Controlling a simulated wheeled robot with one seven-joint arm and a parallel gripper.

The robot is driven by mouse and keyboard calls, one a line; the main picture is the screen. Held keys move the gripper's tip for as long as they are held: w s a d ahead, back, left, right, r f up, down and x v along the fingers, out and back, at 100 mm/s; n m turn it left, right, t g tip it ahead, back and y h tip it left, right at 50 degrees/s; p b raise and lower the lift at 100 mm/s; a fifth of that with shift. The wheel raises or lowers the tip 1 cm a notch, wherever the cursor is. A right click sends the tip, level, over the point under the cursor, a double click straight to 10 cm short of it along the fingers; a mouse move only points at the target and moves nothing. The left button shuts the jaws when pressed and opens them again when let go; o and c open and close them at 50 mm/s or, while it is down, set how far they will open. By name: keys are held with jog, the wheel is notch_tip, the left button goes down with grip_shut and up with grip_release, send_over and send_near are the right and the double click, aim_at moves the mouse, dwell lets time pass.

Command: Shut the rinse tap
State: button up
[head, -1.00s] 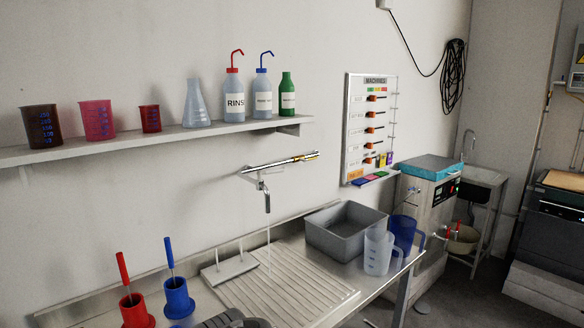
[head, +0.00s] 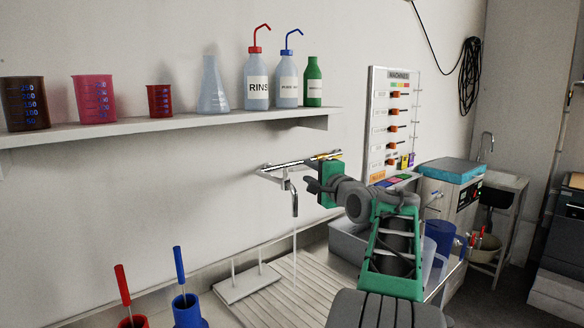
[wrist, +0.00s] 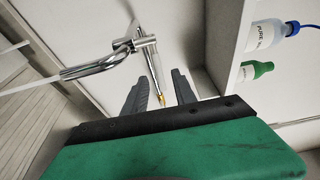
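The rinse tap (head: 285,168) is a chrome wall fitting with a bent spout and a bar with a gold end. A thin pale stream (head: 295,243) runs down from its spout. In the wrist view the tap (wrist: 110,60) lies ahead, and its gold-tipped bar (wrist: 155,78) points back between my fingers in the picture. My gripper (head: 311,184) is open and empty, just below and right of the bar in the head view. Both fingers show apart in the wrist view (wrist: 161,87). I cannot tell whether they touch the bar.
Above is a shelf (head: 180,129) with beakers, a flask and bottles. Below is a ribbed draining board (head: 285,300) with a small peg stand (head: 248,285). My arm partly hides a grey basin (head: 345,240) and jugs. A machines board (head: 390,120) hangs on the wall to the right.

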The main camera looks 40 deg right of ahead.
aim_at(302, 168)
jog(key=p+x, duration=0.1)
jog(key=x, duration=0.6)
jog(key=shift+w, duration=0.25)
jog(key=shift+c, duration=0.3)
grip_shut()
jog(key=shift+f, duration=0.1)
dwell(0.6)
